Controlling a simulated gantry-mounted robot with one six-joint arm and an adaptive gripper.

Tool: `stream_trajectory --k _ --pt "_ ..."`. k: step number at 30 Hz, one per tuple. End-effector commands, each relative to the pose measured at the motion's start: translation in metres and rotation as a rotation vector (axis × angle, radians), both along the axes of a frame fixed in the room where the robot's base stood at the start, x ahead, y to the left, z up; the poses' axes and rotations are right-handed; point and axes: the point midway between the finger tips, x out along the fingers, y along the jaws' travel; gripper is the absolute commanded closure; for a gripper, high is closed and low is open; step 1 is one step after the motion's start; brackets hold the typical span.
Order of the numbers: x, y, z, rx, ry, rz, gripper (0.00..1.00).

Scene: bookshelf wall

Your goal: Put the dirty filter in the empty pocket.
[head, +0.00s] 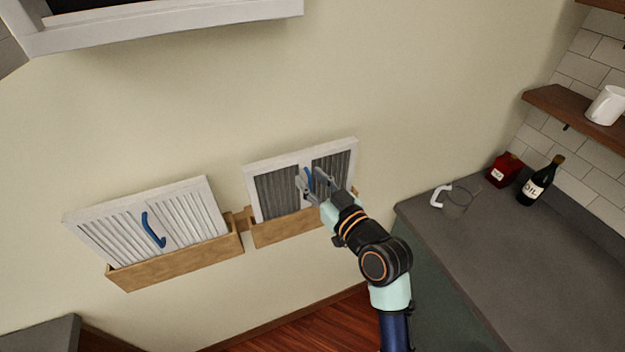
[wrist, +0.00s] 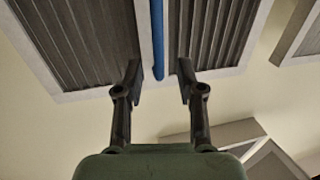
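The dirty filter (head: 273,192), a white-framed panel with dark grey pleats and a blue handle (head: 309,178), leans against the wall in the right wooden pocket (head: 283,231). Its lower edge is hidden behind the pocket's front. A cleaner white filter (head: 188,213) with a blue handle (head: 153,230) stands in the left wooden pocket (head: 177,268). My gripper (head: 318,181) is at the dirty filter's handle. In the wrist view my gripper (wrist: 158,84) is open, its fingers either side of the handle (wrist: 157,40) with gaps. No empty pocket shows.
A white frame with a dark opening (head: 160,35) is on the wall at the upper left. A grey counter (head: 480,250) at the right holds an oil bottle (head: 538,181), a red container (head: 503,168) and a clear item with a white handle (head: 456,200). The wall between is bare.

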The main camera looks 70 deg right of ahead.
Motion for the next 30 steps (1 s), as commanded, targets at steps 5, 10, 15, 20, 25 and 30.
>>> stream_trajectory --k 5,10,15,20,25,30 --pt "-0.025 0.015 -0.001 0.000 0.000 -0.003 0.62" --pt "-0.061 0.039 0.000 0.000 -0.001 -0.004 0.62" --pt "-0.089 0.057 0.000 0.001 -0.001 -0.003 0.62" --pt "-0.098 0.065 0.001 -0.002 -0.001 -0.001 0.62" --pt "-0.099 0.065 0.001 -0.002 -0.001 0.000 0.62" --pt "-0.099 0.065 0.001 -0.002 -0.001 0.000 0.62"
